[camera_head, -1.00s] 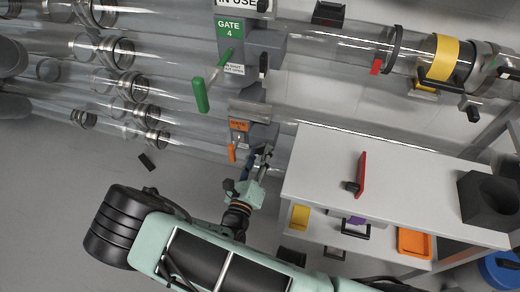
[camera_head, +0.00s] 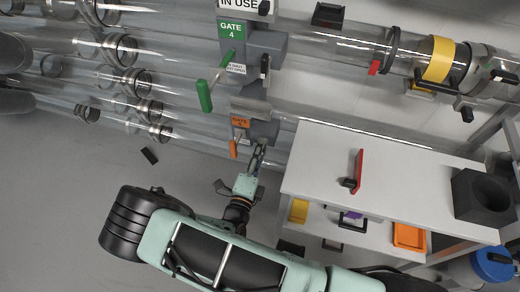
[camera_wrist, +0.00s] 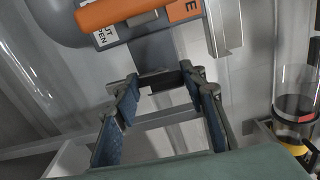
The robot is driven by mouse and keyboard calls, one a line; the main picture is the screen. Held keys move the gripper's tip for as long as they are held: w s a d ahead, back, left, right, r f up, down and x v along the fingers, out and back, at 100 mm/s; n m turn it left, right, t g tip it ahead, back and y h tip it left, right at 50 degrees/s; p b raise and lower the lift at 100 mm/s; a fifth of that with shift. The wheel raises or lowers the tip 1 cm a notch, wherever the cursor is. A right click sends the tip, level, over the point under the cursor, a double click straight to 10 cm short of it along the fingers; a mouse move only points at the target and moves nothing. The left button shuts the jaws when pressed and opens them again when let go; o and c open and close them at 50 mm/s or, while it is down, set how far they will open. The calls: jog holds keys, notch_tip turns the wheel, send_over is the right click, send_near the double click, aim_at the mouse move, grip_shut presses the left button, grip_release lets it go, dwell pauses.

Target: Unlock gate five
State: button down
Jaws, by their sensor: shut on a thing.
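Gate five is the grey gate housing with the orange label (camera_head: 240,122) below green-labelled gate four. Its orange handle (camera_head: 233,149) hangs down at the front and shows close up in the wrist view (camera_wrist: 115,10). My gripper (camera_head: 257,158) is just right of and below that handle, under the gate housing. In the wrist view, my gripper's fingers (camera_wrist: 160,82) close around a small dark grey latch piece (camera_wrist: 157,78) under the housing. A gap shows between the finger pads, and the latch's exact shape is partly hidden by the fingertips.
Gate four's green handle (camera_head: 204,96) juts out above. Clear tubes (camera_head: 120,80) run across the upper left. A white shelf unit (camera_head: 400,165) stands close on the right with a red-handled piece (camera_head: 358,172) and a black block (camera_head: 482,198).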

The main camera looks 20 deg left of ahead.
jog(key=shift+n, duration=0.3)
dwell(0.4)
jog(key=c, duration=1.2)
grip_release()
jog(key=shift+s, duration=0.1)
jog(key=s, duration=0.4)
jog(key=s+d, duration=0.1)
jog(key=s, duration=0.6)
jog(key=shift+s+d, duration=0.2)
jog(key=shift+s, duration=0.2)
